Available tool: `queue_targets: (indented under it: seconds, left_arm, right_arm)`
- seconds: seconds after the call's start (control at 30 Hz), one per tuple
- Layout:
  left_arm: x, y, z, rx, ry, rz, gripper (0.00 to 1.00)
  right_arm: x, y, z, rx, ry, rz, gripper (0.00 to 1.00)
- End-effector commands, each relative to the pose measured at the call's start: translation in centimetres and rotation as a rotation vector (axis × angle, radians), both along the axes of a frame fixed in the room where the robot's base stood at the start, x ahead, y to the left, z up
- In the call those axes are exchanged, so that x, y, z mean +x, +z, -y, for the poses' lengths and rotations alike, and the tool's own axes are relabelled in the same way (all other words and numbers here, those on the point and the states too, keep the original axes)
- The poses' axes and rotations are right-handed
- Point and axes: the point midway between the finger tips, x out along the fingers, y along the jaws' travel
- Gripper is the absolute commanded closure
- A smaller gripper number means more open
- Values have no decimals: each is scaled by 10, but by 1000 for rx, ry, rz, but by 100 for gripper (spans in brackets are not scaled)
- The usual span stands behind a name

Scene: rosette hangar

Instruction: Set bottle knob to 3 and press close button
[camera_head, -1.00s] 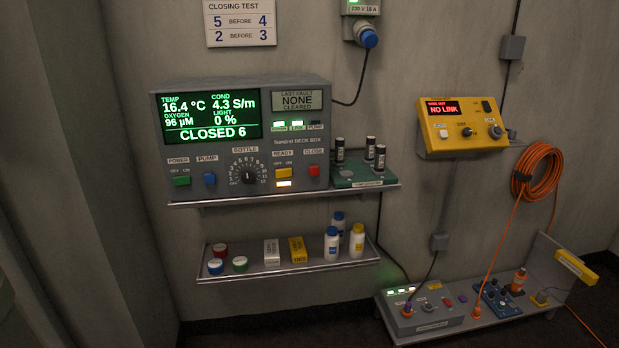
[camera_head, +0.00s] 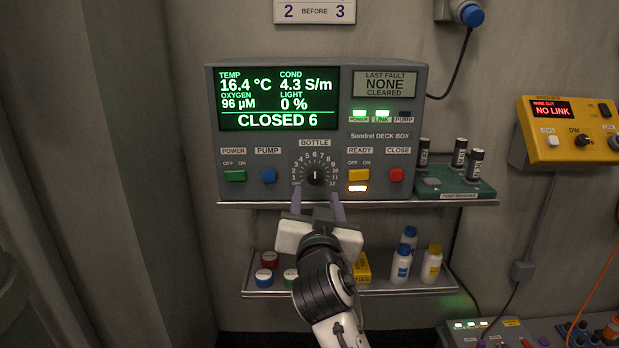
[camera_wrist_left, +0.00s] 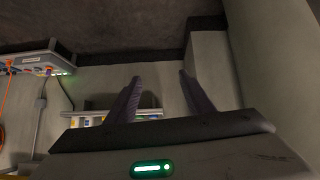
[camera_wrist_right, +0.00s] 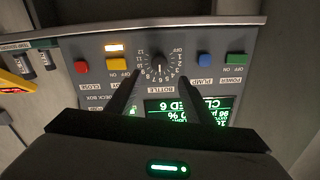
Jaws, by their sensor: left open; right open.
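The grey deck box (camera_head: 343,137) shows "CLOSED 6" on its green-lit screen (camera_head: 278,98). Its black bottle knob (camera_head: 315,176) sits low in the middle inside a numbered dial; its white mark seems to point about straight up, near 6. The red close button (camera_head: 396,174) is to its right. My right gripper (camera_head: 317,197) is open and empty, its fingertips just below the knob. In the right wrist view the knob (camera_wrist_right: 159,67) shows upside down between and beyond the open fingers. My left gripper (camera_wrist_left: 160,76) is open and empty in its wrist view, outside the head view.
The yellow ready switch (camera_head: 358,175), with a lit lamp below it, sits between knob and close button. A green power switch (camera_head: 235,175) and blue pump button (camera_head: 269,175) are left. A lower shelf (camera_head: 270,293) holds bottles and jars. A yellow box (camera_head: 570,133) hangs at right.

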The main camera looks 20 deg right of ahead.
Motion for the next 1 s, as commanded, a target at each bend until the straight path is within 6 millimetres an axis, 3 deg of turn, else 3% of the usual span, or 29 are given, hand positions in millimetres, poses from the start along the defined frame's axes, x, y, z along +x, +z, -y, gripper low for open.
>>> queue_targets:
  seconds: [0.3,0.5,0.7,1.0]
  left_arm:
    - [-17,-10,0,2,0,-40,52]
    - [-19,-10,0,3,0,-43,52]
    - [-17,-10,0,2,0,-40,52]
    - [-10,-6,0,2,0,-24,52]
  right_arm:
    - [51,1,16,-4,-3,-2,52]
    - [80,0,23,-4,-1,-2,52]
    - [94,-1,28,-2,-1,-3,52]
    - [95,-1,28,-1,0,-2,52]
